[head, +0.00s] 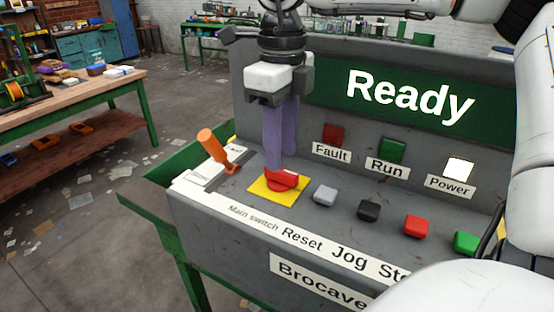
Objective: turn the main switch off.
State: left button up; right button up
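The main switch (283,181) is a red rotary handle on a yellow square plate (262,194), above the label "Main switch" on the grey control panel (200,207). My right gripper (281,170) points straight down over the switch. Its two purple fingers reach down to the red handle and hide part of it. The fingers look close together, but I cannot tell whether they grip the handle or stand loosely around it. The display (408,98) reads "Ready". The Power lamp (459,168) is bright white. My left gripper is not in view.
An orange lever (214,150) stands left of the switch. Right of it are grey (325,194), black (369,210), red (417,226) and green (466,243) buttons. The Fault (334,134) and Run (391,150) lamps look dark. A workbench (100,90) stands at the left.

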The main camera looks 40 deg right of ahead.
aim_at(281, 177)
jog(key=shift+f, duration=1.8)
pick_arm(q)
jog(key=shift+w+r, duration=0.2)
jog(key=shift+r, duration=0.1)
pick_arm(e)
jog(key=shift+w, duration=0.1)
grip_shut()
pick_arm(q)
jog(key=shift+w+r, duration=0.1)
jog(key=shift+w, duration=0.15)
